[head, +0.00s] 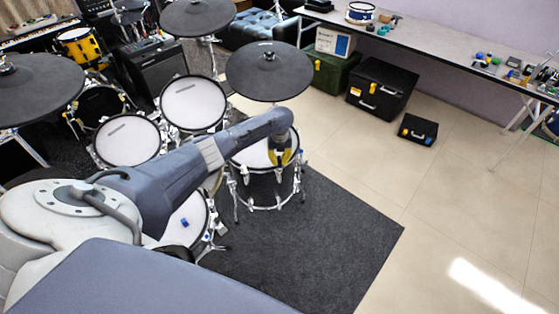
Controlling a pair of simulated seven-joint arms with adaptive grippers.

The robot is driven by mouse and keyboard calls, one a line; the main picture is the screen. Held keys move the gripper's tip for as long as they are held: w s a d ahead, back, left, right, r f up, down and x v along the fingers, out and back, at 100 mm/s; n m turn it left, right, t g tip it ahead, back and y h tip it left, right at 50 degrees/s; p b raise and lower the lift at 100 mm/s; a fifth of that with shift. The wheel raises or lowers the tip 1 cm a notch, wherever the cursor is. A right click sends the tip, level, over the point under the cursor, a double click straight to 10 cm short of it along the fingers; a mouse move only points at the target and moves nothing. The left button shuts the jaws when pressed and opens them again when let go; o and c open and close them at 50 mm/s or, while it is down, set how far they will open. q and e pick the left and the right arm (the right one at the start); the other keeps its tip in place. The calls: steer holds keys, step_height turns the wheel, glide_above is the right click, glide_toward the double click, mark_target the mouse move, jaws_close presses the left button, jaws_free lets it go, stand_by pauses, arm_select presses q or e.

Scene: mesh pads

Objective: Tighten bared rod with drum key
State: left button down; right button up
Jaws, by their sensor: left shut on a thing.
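My left arm reaches from the lower left to a mesh-pad drum (267,187) with chrome hardware near the middle. My left gripper (286,160), with yellow-and-dark fingers, points down over this drum's pad, right of its middle. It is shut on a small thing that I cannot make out. No drum key shows clearly, and I cannot tell which rod is bared. Whether the fingers touch the drum is unclear. My right gripper is not in view.
Dark cymbal pads (269,71) and white mesh pads (193,103) crowd the left. A small blue thing (185,223) lies on a lower pad. Dark carpet (340,240) lies right of the drum. A long table (440,46) and black cases (381,88) stand at the back right.

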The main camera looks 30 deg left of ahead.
arm_select(q)
steer(key=shift+n, duration=0.6)
steer(key=shift+r, duration=1.5)
steer(key=shift+w+r, duration=0.1)
steer(key=shift+r, duration=0.2)
steer(key=n, duration=0.1)
steer(key=r+n, duration=0.1)
steer(key=n, duration=0.1)
steer(key=shift+w+d, duration=0.1)
steer(key=n, duration=0.2)
steer(key=r+n, duration=0.1)
steer(key=n, duration=0.3)
steer(key=r+n, duration=0.1)
steer(key=n, duration=0.1)
steer(key=shift+n, duration=0.3)
steer(key=n, duration=0.3)
steer(key=shift+r+n, duration=0.2)
steer(key=shift+n, duration=0.2)
steer(key=shift+s+n, duration=0.2)
steer(key=shift+n, duration=1.5)
